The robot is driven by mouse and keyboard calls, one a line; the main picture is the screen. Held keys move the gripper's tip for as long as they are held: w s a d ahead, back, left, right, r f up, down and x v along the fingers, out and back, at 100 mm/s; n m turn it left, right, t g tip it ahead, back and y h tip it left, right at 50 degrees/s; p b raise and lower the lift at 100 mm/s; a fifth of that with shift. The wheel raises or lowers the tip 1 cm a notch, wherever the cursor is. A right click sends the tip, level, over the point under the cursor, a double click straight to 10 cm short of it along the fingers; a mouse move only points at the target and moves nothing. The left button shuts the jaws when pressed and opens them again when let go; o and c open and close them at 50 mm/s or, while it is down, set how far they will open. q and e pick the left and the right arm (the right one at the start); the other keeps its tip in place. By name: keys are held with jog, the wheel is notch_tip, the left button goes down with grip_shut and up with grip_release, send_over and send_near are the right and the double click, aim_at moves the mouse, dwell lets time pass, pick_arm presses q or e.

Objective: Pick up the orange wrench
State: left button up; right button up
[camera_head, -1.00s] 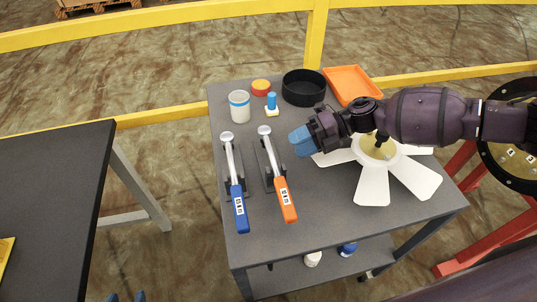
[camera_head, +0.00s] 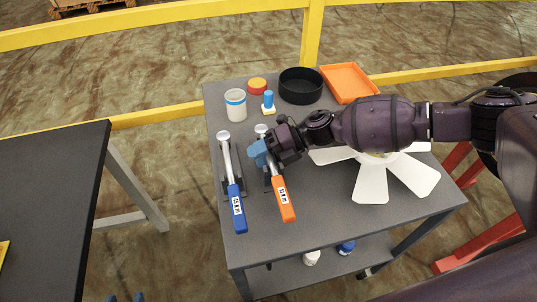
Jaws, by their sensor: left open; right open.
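The orange wrench (camera_head: 283,199) lies on the grey table in a dark holder, its orange handle toward the front edge and its silver head toward the back. My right gripper (camera_head: 258,153), with blue fingertips, is open over the upper shaft of the orange wrench and hides part of it. I cannot tell whether the fingers touch the shaft. The blue wrench (camera_head: 237,208) lies parallel in its own holder just to the left. My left gripper is not in view.
A white fan (camera_head: 370,184) lies under my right arm. A white cup (camera_head: 235,106), a black round bin (camera_head: 301,86), an orange tray (camera_head: 349,83) and a small blue-topped item (camera_head: 268,101) stand at the back. A dark table (camera_head: 50,190) is at the left.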

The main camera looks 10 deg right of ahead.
grip_shut()
jog(key=shift+r, duration=0.15)
